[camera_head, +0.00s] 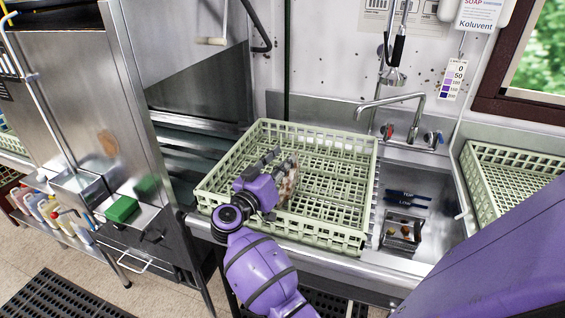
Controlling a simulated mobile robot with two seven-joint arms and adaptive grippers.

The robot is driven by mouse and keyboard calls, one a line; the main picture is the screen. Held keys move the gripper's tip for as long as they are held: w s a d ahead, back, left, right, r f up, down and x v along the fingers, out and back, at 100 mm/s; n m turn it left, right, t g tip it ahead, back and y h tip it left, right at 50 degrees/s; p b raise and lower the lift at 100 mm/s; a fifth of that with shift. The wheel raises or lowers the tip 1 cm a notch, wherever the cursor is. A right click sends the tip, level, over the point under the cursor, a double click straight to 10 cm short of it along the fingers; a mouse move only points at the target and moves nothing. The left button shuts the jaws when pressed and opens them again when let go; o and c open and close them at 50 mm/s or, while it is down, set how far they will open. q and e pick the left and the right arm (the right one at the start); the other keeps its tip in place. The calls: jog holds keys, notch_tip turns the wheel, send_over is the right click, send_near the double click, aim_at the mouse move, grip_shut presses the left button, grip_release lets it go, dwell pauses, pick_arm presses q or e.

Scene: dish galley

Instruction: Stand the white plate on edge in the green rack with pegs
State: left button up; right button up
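A pale green rack (345,222) with lattice walls and a grid floor stands on the steel counter in the middle; I cannot make out pegs in it. My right gripper (276,168) is over the left half of this rack, its dark fingers pointing into it. A pale, brown-smudged thing (289,182) shows narrow and upright just beside the fingers; it may be the white plate seen nearly edge-on. The gripper hides part of it, and I cannot tell whether the fingers are shut on it. My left gripper is not in view.
A second pale green rack (520,185) stands at the right. A sink (405,215) with a tap (392,104) and a small tray (401,236) lies between the racks. A steel dishwasher (95,100) stands at the left. The centre rack's right half looks empty.

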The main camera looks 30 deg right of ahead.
jog(key=shift+a, duration=0.1)
jog(key=v, duration=1.1)
jog(key=shift+s+a, duration=0.2)
jog(key=shift+a, duration=0.15)
